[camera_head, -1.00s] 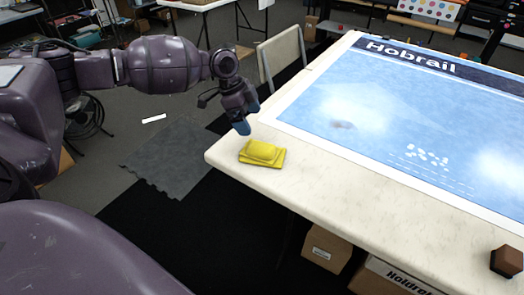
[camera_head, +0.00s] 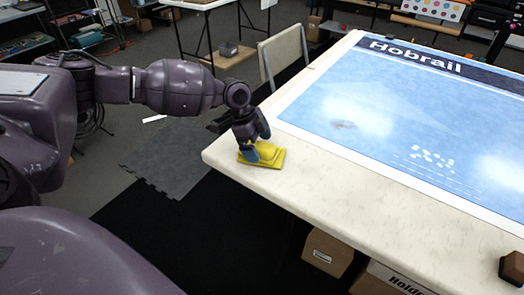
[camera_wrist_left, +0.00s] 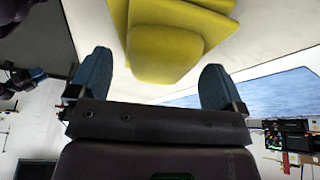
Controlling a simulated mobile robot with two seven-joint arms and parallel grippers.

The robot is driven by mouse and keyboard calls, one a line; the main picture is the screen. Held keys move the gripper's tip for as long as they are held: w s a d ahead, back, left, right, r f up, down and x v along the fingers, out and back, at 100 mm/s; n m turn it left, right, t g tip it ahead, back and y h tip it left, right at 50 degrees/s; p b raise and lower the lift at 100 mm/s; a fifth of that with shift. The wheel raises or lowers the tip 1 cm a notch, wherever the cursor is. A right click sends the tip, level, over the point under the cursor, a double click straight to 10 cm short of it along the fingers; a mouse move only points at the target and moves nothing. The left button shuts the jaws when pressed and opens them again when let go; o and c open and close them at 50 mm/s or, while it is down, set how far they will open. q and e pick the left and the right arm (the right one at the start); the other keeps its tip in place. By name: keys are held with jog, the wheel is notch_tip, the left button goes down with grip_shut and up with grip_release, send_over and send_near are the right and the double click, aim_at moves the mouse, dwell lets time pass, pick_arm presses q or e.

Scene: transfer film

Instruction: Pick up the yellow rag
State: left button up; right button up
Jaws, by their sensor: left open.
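In the left wrist view the rag (camera_wrist_left: 165,40) lies beyond and between the two spread fingers (camera_wrist_left: 153,82), and nothing is held. I cannot tell whether a fingertip touches the rag. My right gripper is not in view.
A large blue poster marked Hobrail (camera_head: 410,110) covers much of the table. A brown block (camera_head: 512,266) sits at the right edge. A chair (camera_head: 283,55) stands behind the table's left edge. Cardboard boxes (camera_head: 327,251) stand on the floor below.

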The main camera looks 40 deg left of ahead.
aim_at(261, 146)
pick_arm(q)
jog(key=shift+x, duration=0.9)
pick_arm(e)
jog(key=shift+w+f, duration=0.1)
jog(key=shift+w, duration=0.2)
pick_arm(q)
jog(key=c, duration=1)
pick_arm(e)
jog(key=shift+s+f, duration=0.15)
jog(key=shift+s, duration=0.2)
pick_arm(q)
jog(key=shift+r, duration=0.1)
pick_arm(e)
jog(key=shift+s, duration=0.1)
pick_arm(q)
notch_tip(261, 146, up, 20)
jog(key=p, duration=0.3)
jog(key=shift+p, duration=0.4)
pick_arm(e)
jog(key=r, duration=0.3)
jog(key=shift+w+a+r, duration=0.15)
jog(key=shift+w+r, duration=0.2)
